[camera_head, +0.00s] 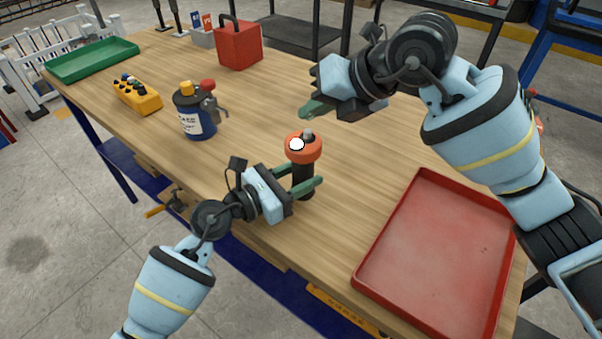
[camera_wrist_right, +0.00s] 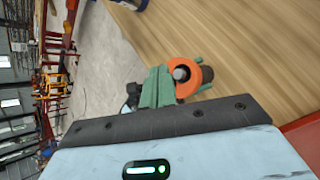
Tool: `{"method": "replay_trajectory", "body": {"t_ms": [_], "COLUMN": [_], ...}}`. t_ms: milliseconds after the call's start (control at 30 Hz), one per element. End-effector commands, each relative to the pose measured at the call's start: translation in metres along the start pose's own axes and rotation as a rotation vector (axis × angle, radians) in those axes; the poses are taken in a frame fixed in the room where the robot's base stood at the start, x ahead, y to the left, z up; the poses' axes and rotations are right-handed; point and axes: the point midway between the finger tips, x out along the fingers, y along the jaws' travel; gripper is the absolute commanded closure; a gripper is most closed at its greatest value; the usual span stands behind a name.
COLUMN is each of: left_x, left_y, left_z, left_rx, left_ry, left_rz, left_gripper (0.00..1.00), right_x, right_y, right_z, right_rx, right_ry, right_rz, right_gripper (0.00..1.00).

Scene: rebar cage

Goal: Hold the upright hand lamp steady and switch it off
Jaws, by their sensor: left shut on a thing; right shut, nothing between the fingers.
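The hand lamp (camera_head: 303,149) stands upright near the table's front edge, with an orange head, a bright white lens on its side and a dark body. A grey button (camera_head: 308,134) sticks up from its top. My left gripper (camera_head: 308,187) is shut on the dark body below the head. My right gripper (camera_head: 314,109) is shut and empty, above and behind the lamp, apart from it in the head view. In the right wrist view, its green fingers (camera_wrist_right: 157,88) appear beside the lamp's orange head (camera_wrist_right: 184,86) and grey button (camera_wrist_right: 181,73); the gap is hard to judge.
A red tray (camera_head: 437,255) lies to the right. A blue can (camera_head: 194,115), a yellow button box (camera_head: 138,95), a red box (camera_head: 239,45) and a green tray (camera_head: 93,59) stand left and back. The wood around the lamp is clear.

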Motion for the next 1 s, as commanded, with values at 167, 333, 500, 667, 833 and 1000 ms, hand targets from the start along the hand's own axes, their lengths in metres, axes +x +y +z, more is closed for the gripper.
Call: {"method": "replay_trajectory", "body": {"t_ms": [167,333,500,667,833,1000], "left_x": [0.000,0.000,0.000,0.000,0.000,0.000], "left_y": [0.000,0.000,0.000,0.000,0.000,0.000], "left_z": [0.000,0.000,0.000,0.000,0.000,0.000], "left_rx": [0.000,0.000,0.000,0.000,0.000,0.000], "left_ry": [0.000,0.000,0.000,0.000,0.000,0.000], "left_rz": [0.000,0.000,0.000,0.000,0.000,0.000], "left_gripper": [0.90,0.90,0.90,0.90,0.90,0.90], "right_x": [0.010,0.014,0.015,0.015,0.015,0.015], "right_y": [-0.008,-0.011,-0.011,-0.011,-0.011,-0.011], "right_z": [-0.007,-0.010,-0.011,-0.011,-0.011,-0.011], "right_rx": [0.000,-0.002,-0.002,-0.002,-0.001,-0.001], "right_ry": [-0.001,-0.001,-0.001,-0.001,-0.001,0.000], "right_rz": [-0.001,-0.001,0.000,0.000,0.000,-0.001], "right_gripper": [1.00,1.00,1.00,1.00,1.00,1.00]}}
